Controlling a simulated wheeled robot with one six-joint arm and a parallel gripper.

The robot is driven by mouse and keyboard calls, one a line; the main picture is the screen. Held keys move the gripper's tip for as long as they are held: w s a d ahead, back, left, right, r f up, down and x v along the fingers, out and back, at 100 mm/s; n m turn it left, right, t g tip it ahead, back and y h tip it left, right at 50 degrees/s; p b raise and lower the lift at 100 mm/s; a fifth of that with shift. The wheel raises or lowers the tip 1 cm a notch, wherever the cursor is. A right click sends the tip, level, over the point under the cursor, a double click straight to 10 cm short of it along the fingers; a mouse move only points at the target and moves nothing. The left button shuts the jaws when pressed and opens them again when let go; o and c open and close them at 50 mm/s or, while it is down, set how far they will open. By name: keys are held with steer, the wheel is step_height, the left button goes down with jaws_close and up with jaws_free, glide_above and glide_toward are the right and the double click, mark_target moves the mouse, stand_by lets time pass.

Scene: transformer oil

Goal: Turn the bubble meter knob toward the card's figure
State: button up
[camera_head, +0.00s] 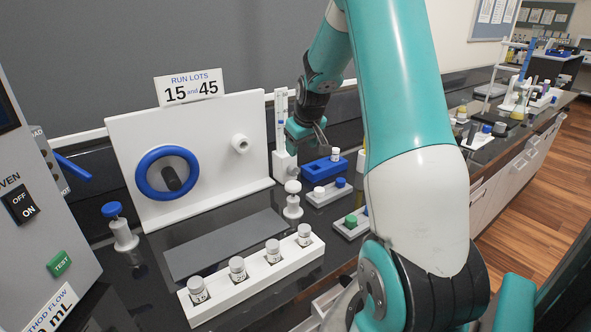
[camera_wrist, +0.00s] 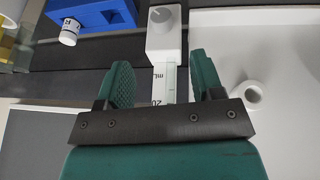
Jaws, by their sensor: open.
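The bubble meter (camera_head: 283,135) is a slim upright tube on a white base, right of the white panel. In the wrist view its white block (camera_wrist: 156,46) carries a round grey knob (camera_wrist: 160,15), with a scale strip marked mL and 20 below. My gripper (camera_wrist: 158,65) is open and empty, its green fingers either side of the scale strip, apart from the knob. In the head view my gripper (camera_head: 318,138) is just right of the meter. A METHOD FLOW card (camera_head: 52,312) at lower left is cut off, its figure unreadable; another card (camera_head: 190,87) reads RUN LOTS 15 and 45.
The white panel (camera_head: 125,135) bears a blue-ringed dial (camera_head: 141,184) and a white peg (camera_head: 240,144). A blue block (camera_head: 324,170) and small vial trays stand right of the meter. A rack (camera_head: 254,277) of labelled vials and a white-capped fitting (camera_head: 292,200) stand in front.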

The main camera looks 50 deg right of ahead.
mark_target(296, 171)
steer(key=p+x, duration=0.2)
steer(key=x, duration=1)
steer(key=shift+r, duration=0.1)
steer(key=c, duration=0.9)
steer(key=shift+c, duration=0.2)
steer(key=shift+d, duration=0.1)
steer(key=y, duration=0.2)
steer(key=m+t+y, duration=0.1)
steer(key=shift+s+d+y, duration=0.1)
steer(key=shift+d+y, duration=0.1)
steer(key=shift+y, duration=0.2)
steer(key=shift+d+m+t+y, duration=0.1)
steer(key=shift+m+t+y, duration=0.4)
steer(key=shift+y, duration=1.5)
